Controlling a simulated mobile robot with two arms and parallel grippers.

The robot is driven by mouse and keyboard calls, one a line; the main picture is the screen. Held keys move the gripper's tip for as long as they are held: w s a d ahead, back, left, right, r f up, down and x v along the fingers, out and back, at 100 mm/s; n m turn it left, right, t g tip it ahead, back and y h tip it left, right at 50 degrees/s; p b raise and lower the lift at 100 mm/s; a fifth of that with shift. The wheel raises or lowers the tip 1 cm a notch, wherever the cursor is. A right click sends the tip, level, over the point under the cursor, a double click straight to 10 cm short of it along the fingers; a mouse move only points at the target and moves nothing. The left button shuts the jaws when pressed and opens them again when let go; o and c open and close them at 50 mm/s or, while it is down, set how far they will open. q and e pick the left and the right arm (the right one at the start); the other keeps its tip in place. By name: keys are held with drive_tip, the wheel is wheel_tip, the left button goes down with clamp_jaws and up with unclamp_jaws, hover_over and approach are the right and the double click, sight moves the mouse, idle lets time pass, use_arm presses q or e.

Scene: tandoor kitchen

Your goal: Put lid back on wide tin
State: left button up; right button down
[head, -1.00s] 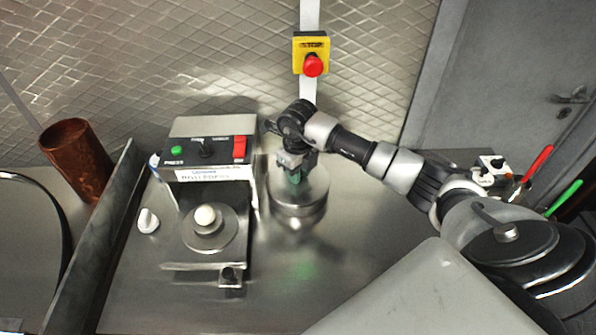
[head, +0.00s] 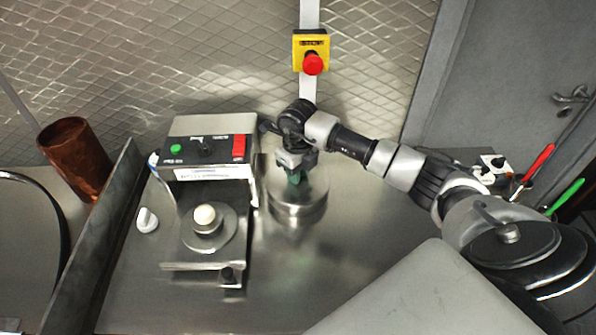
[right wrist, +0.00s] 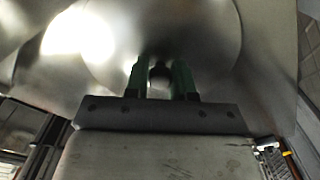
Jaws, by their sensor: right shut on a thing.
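The wide tin (head: 297,214) is a round, shiny metal tin on the steel counter, right of the press machine. Its lid (head: 314,190) is a round metal disc that appears to sit on top of the tin; whether it is fully seated I cannot tell. My right gripper (head: 295,177) is above the lid's middle, pointing down. In the right wrist view the green fingers of my right gripper (right wrist: 161,78) are shut on the lid's small round knob (right wrist: 160,74), with the lid (right wrist: 205,30) spread out beyond them. My left gripper is not in view.
The press machine (head: 207,152) stands close left of the tin. A copper cup (head: 75,160) is at the far left, behind a dark divider (head: 92,235). A red stop button (head: 313,65) is on the wall. Red- and green-handled tools (head: 538,160) lie right. The front counter is clear.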

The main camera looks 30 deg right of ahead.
idle(0.6)
idle(0.3)
drive_tip(key=shift+c, duration=1.9)
unclamp_jaws()
drive_tip(key=shift+r, duration=0.1)
drive_tip(key=shift+r+p, duration=2.15)
drive_tip(key=shift+r, duration=1.25)
clamp_jaws()
